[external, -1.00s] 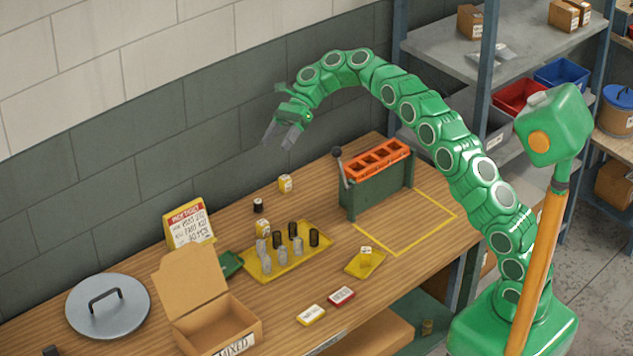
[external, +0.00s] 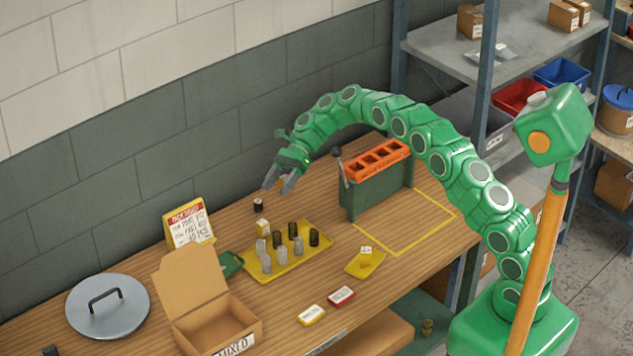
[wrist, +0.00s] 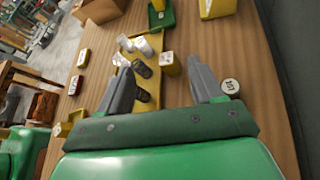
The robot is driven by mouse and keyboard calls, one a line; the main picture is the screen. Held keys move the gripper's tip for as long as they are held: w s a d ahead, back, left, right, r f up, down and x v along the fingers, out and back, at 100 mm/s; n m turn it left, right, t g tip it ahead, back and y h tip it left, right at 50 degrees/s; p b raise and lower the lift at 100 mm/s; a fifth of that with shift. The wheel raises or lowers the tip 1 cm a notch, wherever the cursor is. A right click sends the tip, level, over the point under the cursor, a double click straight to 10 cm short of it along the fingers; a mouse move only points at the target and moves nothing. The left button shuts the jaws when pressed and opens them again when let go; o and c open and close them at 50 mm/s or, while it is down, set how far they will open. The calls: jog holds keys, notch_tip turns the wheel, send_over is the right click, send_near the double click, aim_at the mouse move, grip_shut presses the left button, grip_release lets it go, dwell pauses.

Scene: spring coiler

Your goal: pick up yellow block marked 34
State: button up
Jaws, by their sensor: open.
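A yellow block with a white top (external: 262,227) stands at the back edge of the yellow tray (external: 291,267). The block also shows in the wrist view (wrist: 170,63), just beyond the fingertips; its mark is too small to read. A second yellow-and-white block stood on the table behind the tray earlier; my gripper now covers that place in the external view, and I cannot make that block out in the wrist view. My gripper (external: 277,190) is open and empty, pointing down over the table behind the tray. It also shows in the wrist view (wrist: 157,65).
A black white-topped cylinder (external: 258,205) stands close left of my gripper. Several grey and black cylinders stand on the tray. The green fixture with an orange top (external: 377,185) and lever is to the right. A sign (external: 188,224) and open carton (external: 215,312) stand left.

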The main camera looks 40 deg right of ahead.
aim_at(265, 220)
notch_tip(265, 220, down, 4)
jog(key=shift+r, duration=0.1)
jog(key=shift+x, duration=3.95)
jog(key=shift+d, duration=0.1)
jog(key=shift+s, duration=0.1)
jog(key=c, duration=1.2)
